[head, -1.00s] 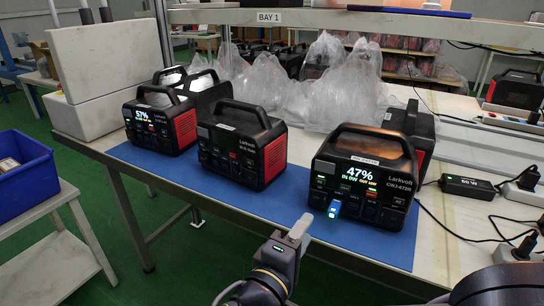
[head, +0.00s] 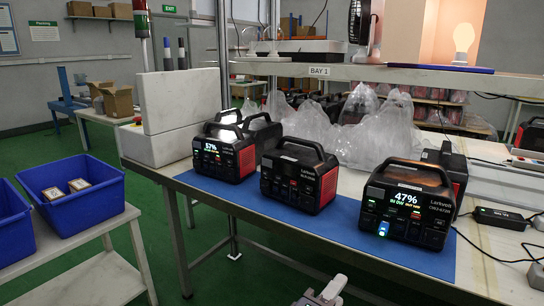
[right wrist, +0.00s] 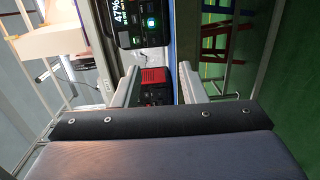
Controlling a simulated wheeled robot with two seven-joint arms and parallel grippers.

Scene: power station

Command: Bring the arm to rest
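My right gripper (head: 322,290) is at the bottom edge of the head view, in front of the table and apart from the power stations. In the right wrist view its two fingers (right wrist: 158,74) stand apart with nothing held between them. The power station reading 47% (head: 407,203) stands upright on the blue mat (head: 335,222), with a lit blue plug (head: 383,229) in its front. It also shows at the top of the right wrist view (right wrist: 127,22). A middle power station (head: 298,177) and one reading 57% (head: 223,149) stand to its left. My left gripper is not in view.
A blue bin (head: 75,187) with small boxes sits on a side table (head: 85,245) at the left. White blocks (head: 180,102) stand on the main table's left end. Clear plastic bags (head: 365,130) lie behind the stations. Cables and an adapter (head: 500,218) lie at the right.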

